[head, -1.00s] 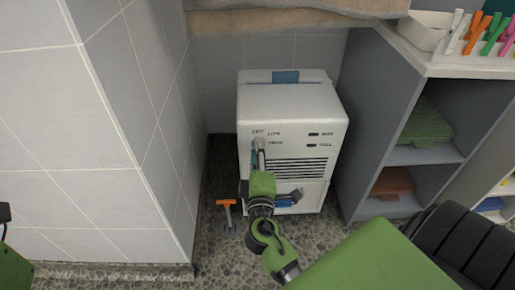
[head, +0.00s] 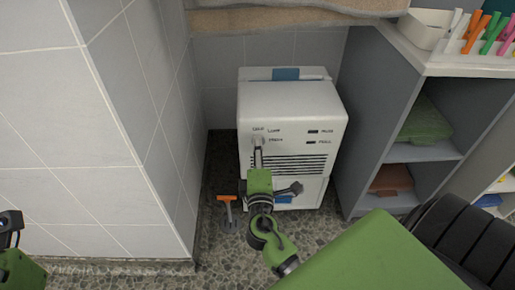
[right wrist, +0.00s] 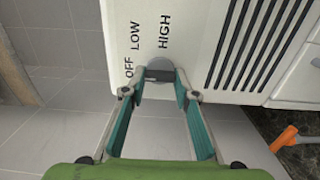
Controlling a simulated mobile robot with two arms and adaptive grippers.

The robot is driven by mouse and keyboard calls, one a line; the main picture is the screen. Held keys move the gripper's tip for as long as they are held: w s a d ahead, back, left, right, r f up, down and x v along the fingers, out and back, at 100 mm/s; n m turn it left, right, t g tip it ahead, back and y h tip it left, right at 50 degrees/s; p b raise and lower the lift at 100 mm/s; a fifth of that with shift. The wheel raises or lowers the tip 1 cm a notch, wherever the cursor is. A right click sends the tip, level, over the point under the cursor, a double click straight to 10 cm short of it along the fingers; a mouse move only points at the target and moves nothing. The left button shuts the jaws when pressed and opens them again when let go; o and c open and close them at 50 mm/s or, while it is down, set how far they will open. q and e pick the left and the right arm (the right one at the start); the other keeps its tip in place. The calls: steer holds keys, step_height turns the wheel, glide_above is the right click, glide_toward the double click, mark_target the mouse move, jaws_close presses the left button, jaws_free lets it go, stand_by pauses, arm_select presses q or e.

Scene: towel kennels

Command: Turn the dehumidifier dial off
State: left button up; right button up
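The white dehumidifier (head: 292,108) stands upright in the corner, with its dial (head: 258,141) at the upper left of the front. In the right wrist view the dial (right wrist: 160,72) is a grey disc with a dark bar, and the bar's left end points towards the OFF mark (right wrist: 128,68). LOW and HIGH are printed beside it. In the head view this gripper (head: 258,152) reaches up to the dial from below. My left gripper (head: 10,225) shows only partly at the left edge.
A grey shelf unit (head: 380,120) with a green and a brown item stands close on the right. A tiled wall (head: 100,120) is on the left. Towels (head: 290,18) hang over from above.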

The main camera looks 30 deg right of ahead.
steer(key=o, duration=0.4)
steer(key=v, duration=1.2)
steer(key=shift+s, duration=0.1)
